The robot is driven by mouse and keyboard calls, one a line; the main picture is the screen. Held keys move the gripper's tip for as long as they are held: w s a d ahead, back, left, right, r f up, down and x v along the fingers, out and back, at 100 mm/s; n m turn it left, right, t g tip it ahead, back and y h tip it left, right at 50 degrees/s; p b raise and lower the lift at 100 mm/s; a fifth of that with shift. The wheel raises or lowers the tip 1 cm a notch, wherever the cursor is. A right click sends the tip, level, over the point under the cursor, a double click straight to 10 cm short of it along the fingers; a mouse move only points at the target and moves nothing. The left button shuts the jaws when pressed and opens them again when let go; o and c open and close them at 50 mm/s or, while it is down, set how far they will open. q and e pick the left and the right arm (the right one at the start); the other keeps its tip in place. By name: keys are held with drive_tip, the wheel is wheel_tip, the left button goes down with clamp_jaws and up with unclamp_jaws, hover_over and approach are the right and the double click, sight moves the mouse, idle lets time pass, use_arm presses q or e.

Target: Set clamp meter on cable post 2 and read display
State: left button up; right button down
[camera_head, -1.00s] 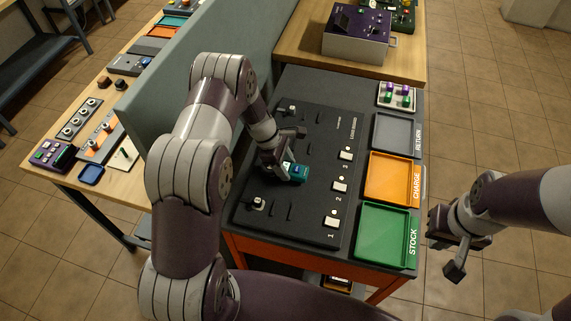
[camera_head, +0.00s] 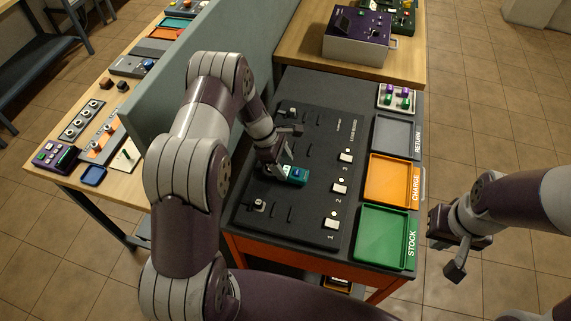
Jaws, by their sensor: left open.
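A small teal device (camera_head: 296,175), which looks like the clamp meter, is on the dark panel (camera_head: 318,205) in the row of the middle station marked 2. Its display is too small to read. The post beneath it is hidden, so I cannot tell whether its jaw is around it. My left gripper (camera_head: 286,151) is open right at the meter's upper left end, with one finger close to it. Posts show at the other two rows, a near one (camera_head: 258,205) and a far one (camera_head: 291,112). My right gripper (camera_head: 447,243) is open and empty, right of the bench.
Green (camera_head: 360,259), orange (camera_head: 367,193) and grey (camera_head: 376,146) trays line the panel's right side. White switches (camera_head: 331,223) stand beside the numbers. A grey divider (camera_head: 190,75) rises behind my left arm. A purple box (camera_head: 357,37) stands at the back.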

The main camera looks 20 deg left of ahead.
use_arm(q)
drive_tip(key=p+v, duration=0.5)
drive_tip(key=v, duration=0.3)
drive_tip(key=shift+a+r, duration=0.15)
drive_tip(key=shift+r, duration=0.1)
